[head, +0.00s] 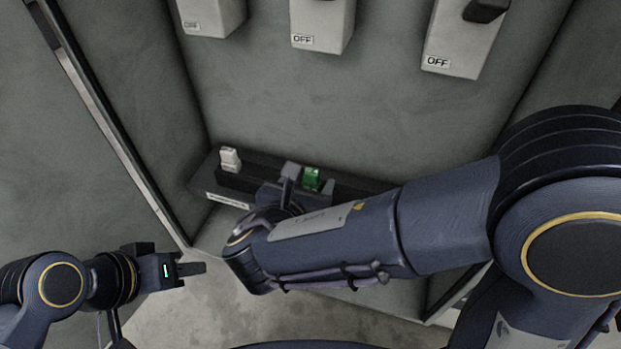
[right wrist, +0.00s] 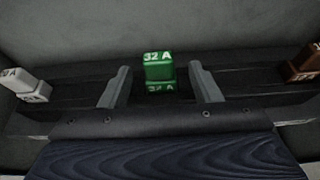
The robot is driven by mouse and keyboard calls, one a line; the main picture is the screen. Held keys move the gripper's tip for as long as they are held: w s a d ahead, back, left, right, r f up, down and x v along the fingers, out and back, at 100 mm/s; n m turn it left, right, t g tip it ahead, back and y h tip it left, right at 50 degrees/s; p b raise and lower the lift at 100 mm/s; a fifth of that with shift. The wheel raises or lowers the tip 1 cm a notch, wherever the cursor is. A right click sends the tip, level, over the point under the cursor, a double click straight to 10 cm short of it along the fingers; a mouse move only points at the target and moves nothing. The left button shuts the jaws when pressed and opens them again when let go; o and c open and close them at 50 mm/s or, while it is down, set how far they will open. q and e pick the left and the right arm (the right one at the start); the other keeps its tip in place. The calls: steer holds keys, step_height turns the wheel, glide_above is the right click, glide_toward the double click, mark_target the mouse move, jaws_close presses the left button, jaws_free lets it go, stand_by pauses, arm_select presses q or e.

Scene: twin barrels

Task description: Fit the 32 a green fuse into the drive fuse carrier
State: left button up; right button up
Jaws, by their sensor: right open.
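The green fuse (head: 311,179), marked 32 A, stands upright in a dark rack on the shelf. In the right wrist view the green fuse (right wrist: 158,68) sits between the two fingers of my right gripper (right wrist: 160,88), with a gap on each side. My right gripper is open around it; in the head view my right arm hides most of that gripper. My left gripper (head: 192,269) is at the lower left, away from the rack, and I cannot tell whether its jaws are apart. I cannot make out the drive fuse carrier.
A white fuse (head: 230,159) stands at the rack's left end, and a brown fuse (right wrist: 305,63) at its right end in the wrist view. The dark rack (head: 262,161) lies against the grey back wall. Switch boxes labelled OFF (head: 322,22) hang above. The wall between is clear.

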steer(key=v, duration=0.6)
steer(key=shift+s, duration=0.1)
stand_by(0.4)
